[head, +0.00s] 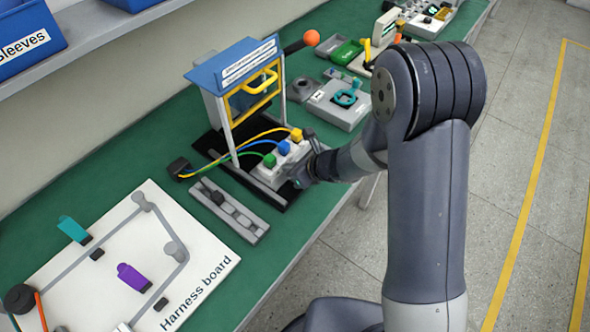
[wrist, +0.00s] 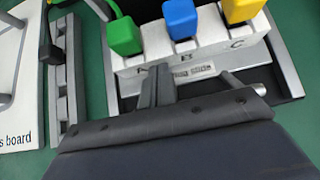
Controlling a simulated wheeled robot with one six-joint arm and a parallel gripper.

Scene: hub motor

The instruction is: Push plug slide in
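The plug slide is a white block (head: 268,178) with green, blue and yellow plugs on top, at the foot of a blue-topped stand. In the wrist view its front face (wrist: 222,62) carries a label partly hidden by my fingers. The green plug (wrist: 124,36), blue plug (wrist: 181,19) and yellow plug (wrist: 242,9) stand in a row. My gripper (head: 301,178) is at the block's near side. In the wrist view its narrow fingers (wrist: 157,82) are together, with nothing visible between them, and point at the front face. I cannot tell whether they touch it.
The blue-topped stand (head: 232,70) has a yellow-handled panel. Cables run from the plugs to a black connector (head: 180,168). A grey rail strip (head: 230,210) and the harness board (head: 100,270) lie to the left. A grey rod (wrist: 246,83) shows right of my fingers.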

